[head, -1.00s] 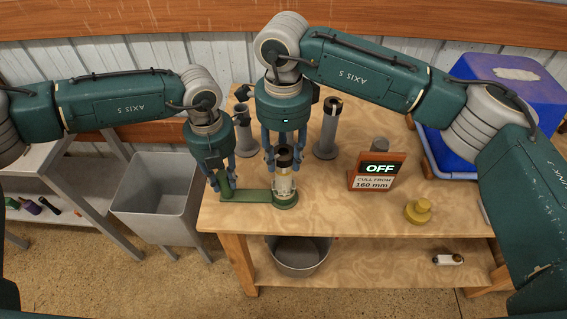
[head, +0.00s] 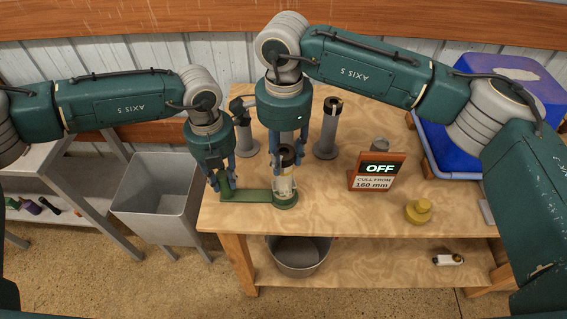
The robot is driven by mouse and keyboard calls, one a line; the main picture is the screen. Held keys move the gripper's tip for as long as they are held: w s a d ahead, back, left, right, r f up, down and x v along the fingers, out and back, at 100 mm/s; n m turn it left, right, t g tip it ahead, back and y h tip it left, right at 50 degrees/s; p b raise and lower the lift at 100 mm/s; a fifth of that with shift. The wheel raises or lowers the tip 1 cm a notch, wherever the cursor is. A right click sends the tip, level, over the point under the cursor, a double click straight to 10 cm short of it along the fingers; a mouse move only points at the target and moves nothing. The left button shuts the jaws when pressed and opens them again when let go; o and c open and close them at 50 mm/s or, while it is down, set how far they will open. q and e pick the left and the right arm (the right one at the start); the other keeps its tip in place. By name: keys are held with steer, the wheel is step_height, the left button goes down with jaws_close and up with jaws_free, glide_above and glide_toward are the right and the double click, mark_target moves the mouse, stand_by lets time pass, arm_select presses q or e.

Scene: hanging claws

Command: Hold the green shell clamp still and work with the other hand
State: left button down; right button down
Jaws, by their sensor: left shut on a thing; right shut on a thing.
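The green shell clamp (head: 245,196) lies near the front left of the bench, with an upright post at its left end and a round cup at its right end. My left gripper (head: 222,180) is shut on the clamp's left post. A pale cylinder (head: 284,184) with a dark collar (head: 286,153) stands upright in the cup. My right gripper (head: 286,146) is directly above the cup, its fingers shut around the dark-collared top. The fingers partly hide that top, and the exact contact is hard to see.
Grey tubes (head: 328,135) on round bases stand behind. A grey bin (head: 155,200) stands left of the bench (head: 340,215).

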steer(key=n, duration=0.3)
steer(key=n, duration=0.3)
steer(key=c, duration=1.1)
jaws_free()
steer(key=shift+o, duration=0.6)
steer(key=shift+o, duration=1.2)
steer(key=shift+r, duration=3.5)
